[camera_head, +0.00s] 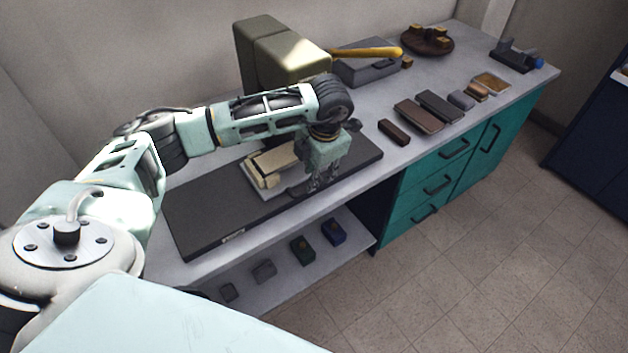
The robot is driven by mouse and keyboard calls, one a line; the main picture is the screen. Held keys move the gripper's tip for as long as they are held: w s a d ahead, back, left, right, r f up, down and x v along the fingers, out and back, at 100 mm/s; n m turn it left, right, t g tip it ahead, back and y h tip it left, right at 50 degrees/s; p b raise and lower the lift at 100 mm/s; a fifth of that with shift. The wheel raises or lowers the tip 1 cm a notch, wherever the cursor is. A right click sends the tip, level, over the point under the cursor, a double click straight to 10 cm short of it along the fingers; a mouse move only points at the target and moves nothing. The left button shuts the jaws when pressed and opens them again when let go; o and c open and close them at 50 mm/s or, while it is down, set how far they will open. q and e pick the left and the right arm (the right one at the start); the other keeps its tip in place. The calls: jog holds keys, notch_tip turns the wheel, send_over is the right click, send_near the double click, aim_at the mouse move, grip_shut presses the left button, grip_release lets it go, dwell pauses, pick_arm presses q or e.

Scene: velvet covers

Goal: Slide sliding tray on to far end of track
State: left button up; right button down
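A long dark flat board, which looks like the track (205,215), lies along the front of the grey workbench. A beige tray-like piece (268,168), probably the sliding tray, sits on it right of the middle. My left gripper (318,186) points down over the board, just right of the beige piece. The arm and wrist hide part of the piece and board. I cannot tell whether the fingers touch the piece, or whether they are open or shut. My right gripper is not in view.
An olive machine (280,55) stands behind the board. A grey toolbox (366,68) with a yellow-handled tool (370,52) is beside it. Several dark blocks (418,115) lie to the right. A lower shelf (290,285) holds small boxes. Teal drawers (440,180) are below the bench.

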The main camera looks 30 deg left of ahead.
pick_arm(q)
jog(key=f, duration=0.4)
jog(key=shift+w+a+f+p, duration=0.15)
jog(key=shift+a+f+p, duration=0.2)
jog(key=shift+f+p, duration=0.05)
jog(key=shift+c, duration=0.2)
grip_shut()
jog(key=shift+a, duration=0.1)
